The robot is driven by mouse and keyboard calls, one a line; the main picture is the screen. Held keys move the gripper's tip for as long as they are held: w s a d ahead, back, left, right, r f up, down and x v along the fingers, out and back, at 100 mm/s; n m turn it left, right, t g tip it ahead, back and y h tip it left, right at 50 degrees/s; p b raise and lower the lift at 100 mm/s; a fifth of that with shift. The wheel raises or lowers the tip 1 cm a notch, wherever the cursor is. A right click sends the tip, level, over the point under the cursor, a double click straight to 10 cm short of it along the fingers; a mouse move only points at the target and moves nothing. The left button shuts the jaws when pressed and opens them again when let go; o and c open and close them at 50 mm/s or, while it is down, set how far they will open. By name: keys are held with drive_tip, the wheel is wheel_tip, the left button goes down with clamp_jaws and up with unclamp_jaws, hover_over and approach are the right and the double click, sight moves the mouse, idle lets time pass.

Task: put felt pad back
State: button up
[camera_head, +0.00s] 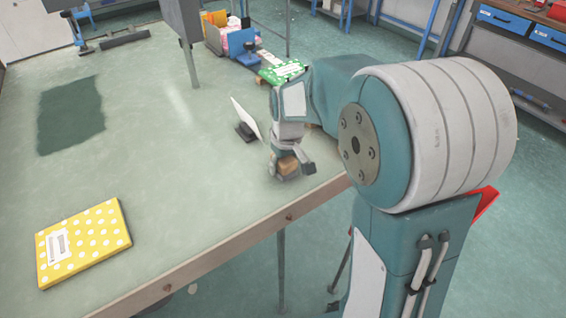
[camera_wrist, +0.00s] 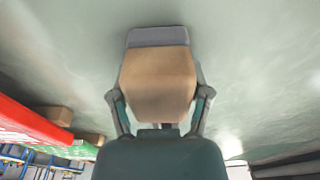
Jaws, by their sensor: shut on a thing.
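My gripper (camera_head: 291,172) is low over the table (camera_head: 180,180), close to its front edge in the head view. It is shut on a tan block with a grey end, which looks like the felt pad (camera_head: 288,164). In the wrist view the felt pad (camera_wrist: 157,85) sits between the two fingers of my gripper (camera_wrist: 158,100), its grey end pointing away from the palm. The pad is at or just above the table surface; I cannot tell whether it touches.
A white panel on a dark foot (camera_head: 246,118) leans just left of my gripper. A green patterned box (camera_head: 282,71) and a blue holder (camera_head: 243,48) stand behind. A yellow dotted book (camera_head: 83,242) lies front left; a dark green mat (camera_head: 71,112) lies far left. The middle is clear.

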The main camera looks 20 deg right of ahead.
sight(286, 160)
drive_tip(key=o, duration=1.2)
drive_tip(key=shift+a+f, duration=0.1)
drive_tip(key=r, duration=0.4)
drive_tip(key=s+r, duration=0.1)
drive_tip(key=r, duration=0.7)
drive_tip(key=shift+s+d+r, duration=0.1)
drive_tip(key=shift+s+d, duration=0.15)
drive_tip(key=s+m+t, duration=0.1)
drive_tip(key=s, duration=0.5)
drive_tip(key=s+m+t, duration=0.1)
drive_tip(key=s, duration=0.6)
drive_tip(key=s+m+t, duration=0.1)
drive_tip(key=s+t, duration=0.1)
drive_tip(key=s, duration=0.4)
drive_tip(key=shift+s+a+r+m, duration=0.15)
drive_tip(key=shift+s+r+m, duration=0.15)
drive_tip(key=shift+s, duration=0.1)
